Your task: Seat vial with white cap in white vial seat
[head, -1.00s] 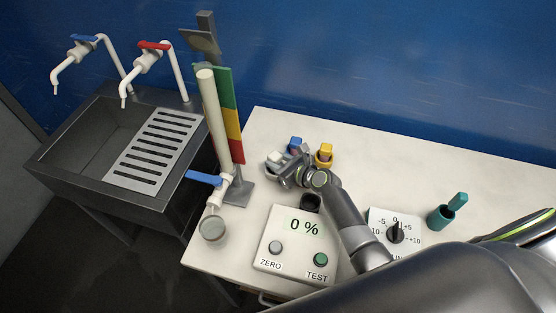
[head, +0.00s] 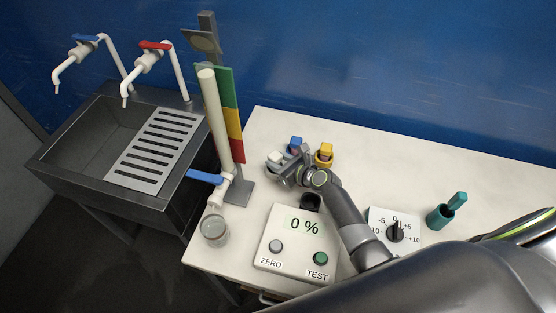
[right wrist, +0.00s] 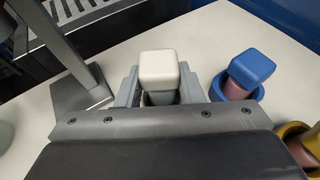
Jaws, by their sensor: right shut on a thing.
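The vial with the white cap (head: 275,157) stands at the back left of the table. Its pale square cap also shows in the right wrist view (right wrist: 158,68), with a short part of the grey-green body below it. My right gripper (head: 279,163) is shut on this vial, with a grey finger on each side just below the cap (right wrist: 158,95). The vial looks about upright. The white vial seat cannot be made out clearly; the fingers and the gripper body hide the vial's foot, so I cannot tell how deep it sits. My left gripper is not in view.
A blue-capped vial (right wrist: 250,68) in a blue seat stands close right of the gripper, and a yellow-capped vial (head: 325,150) is beyond. The column stand (head: 238,190) is close left. The tester panel (head: 285,262) and dial panel (head: 380,218) lie nearer the front.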

